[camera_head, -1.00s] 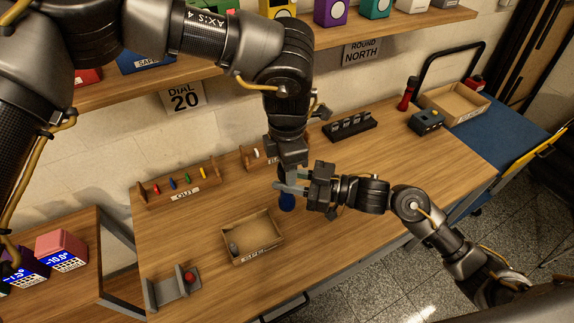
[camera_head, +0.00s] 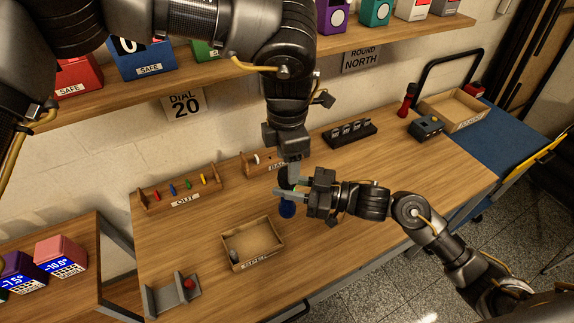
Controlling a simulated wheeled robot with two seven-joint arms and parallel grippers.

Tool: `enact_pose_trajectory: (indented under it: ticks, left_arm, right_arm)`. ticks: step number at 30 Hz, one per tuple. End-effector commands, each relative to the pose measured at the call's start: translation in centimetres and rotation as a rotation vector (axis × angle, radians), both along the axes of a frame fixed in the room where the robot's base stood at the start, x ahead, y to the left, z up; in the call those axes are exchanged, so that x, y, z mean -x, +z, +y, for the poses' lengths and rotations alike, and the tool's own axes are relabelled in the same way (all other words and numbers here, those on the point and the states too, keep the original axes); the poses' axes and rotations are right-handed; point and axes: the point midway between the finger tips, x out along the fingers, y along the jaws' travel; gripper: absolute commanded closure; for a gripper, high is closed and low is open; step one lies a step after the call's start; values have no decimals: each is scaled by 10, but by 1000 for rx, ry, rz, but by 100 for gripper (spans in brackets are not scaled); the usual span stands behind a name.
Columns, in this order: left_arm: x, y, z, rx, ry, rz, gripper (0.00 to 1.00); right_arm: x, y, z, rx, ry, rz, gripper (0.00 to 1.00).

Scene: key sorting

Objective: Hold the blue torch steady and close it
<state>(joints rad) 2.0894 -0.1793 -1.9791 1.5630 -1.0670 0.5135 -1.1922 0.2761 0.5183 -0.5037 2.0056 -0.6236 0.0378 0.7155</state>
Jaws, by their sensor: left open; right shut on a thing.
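The blue torch (camera_head: 287,209) stands upright on the wooden table, its blue lower part in view. My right gripper (camera_head: 280,191) comes in from the right and is shut on the torch's body. My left gripper (camera_head: 292,170) points down from above, just over the torch's top. It is open, though its fingertips partly overlap the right fingers and the torch's dark upper part. Whether the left fingers touch the torch cannot be told.
An open box (camera_head: 272,229) with a small grey item lies left of the torch. An OUT rack (camera_head: 178,194) with coloured pegs and a second rack (camera_head: 252,162) stand behind. A black slotted holder (camera_head: 350,133) is at the back. A grey stand (camera_head: 172,298) with a red ball is front left.

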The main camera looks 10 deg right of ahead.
Motion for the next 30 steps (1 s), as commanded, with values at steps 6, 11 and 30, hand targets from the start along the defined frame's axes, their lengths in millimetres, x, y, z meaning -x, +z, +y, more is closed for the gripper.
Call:
enact_pose_trajectory:
  ticks: [6,11,30]
  left_arm:
    - [0,-1,0,0,0,1,46]
    - [3,7,-8,28,46,13,46]
    - [0,34,-2,7,1476,6,46]
  right_arm:
    - [0,1,0,-1,0,-1,100]
    - [0,1,0,-1,0,0,100]
    - [0,1,0,-1,0,-1,100]
